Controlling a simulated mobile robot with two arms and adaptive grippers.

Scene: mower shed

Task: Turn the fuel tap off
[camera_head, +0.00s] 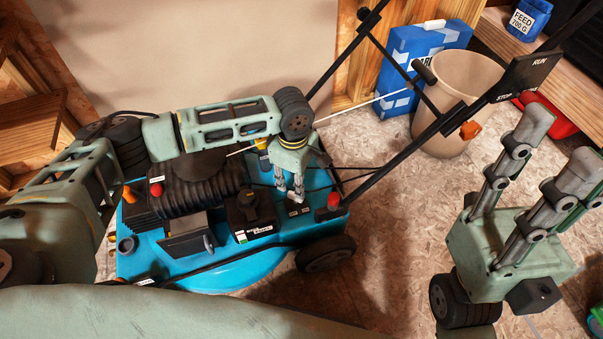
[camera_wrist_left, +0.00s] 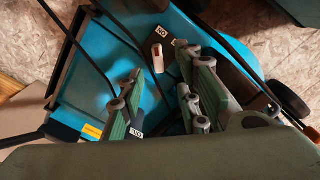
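The blue mower (camera_head: 250,268) stands on the floor. In the left wrist view, a small lever with a pale body and red end (camera_wrist_left: 158,58), probably the fuel tap, stands on the mower deck (camera_wrist_left: 90,75). A white label (camera_wrist_left: 180,43) lies beside it, and another label (camera_wrist_left: 136,132) is nearer the wrist. My left gripper (camera_head: 290,190) points down over the deck, fingers apart. In the wrist view its fingers (camera_wrist_left: 163,88) lie on either side of the lever's line, with no visible contact. My right gripper (camera_head: 560,143) is open and empty at the right, away from the mower.
The mower's black handle bars (camera_head: 385,165) rise toward the RUN/STOP panel (camera_head: 520,78). A black box with a knob (camera_head: 250,210) and a red cap (camera_head: 333,201) are near my left gripper. A beige bin (camera_head: 460,100) and blue carton (camera_head: 415,65) stand behind.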

